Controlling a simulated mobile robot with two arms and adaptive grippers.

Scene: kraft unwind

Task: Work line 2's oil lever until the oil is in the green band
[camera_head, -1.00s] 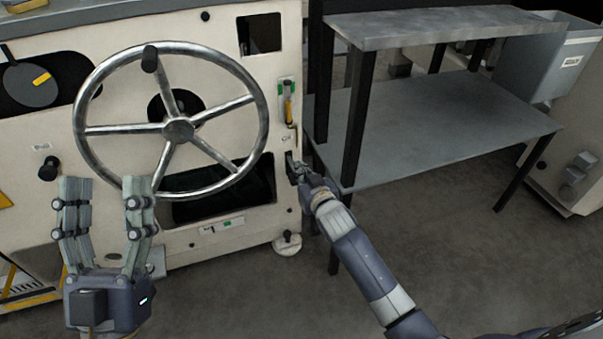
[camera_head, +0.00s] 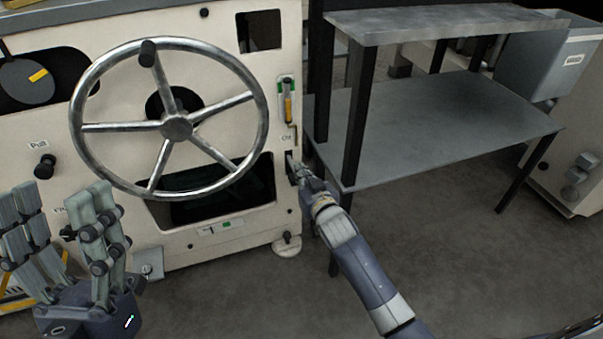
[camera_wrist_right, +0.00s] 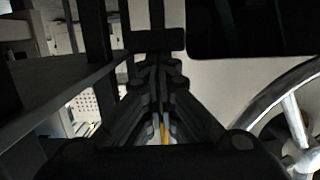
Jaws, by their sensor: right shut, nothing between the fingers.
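The oil gauge (camera_head: 287,100) is a narrow upright strip with green at its ends and a yellow part, on the cream machine's right edge; its exact level is too small to read. Below it is a small label and a dark slot (camera_head: 290,160), where the oil lever seems to be; my fingers hide it. My right gripper (camera_head: 293,170) is shut and empty, its tips at the slot; whether they touch the lever I cannot tell. Its closed fingers also show in the right wrist view (camera_wrist_right: 162,75). My left gripper (camera_head: 58,207) is open and empty at the lower left.
A large metal handwheel (camera_head: 176,128) stands out from the machine's face (camera_head: 225,245), left of the slot. A grey two-level table (camera_head: 430,130) with black legs stands close to the right of my right gripper. A grey bin (camera_head: 548,65) is beyond it. The floor in front is clear.

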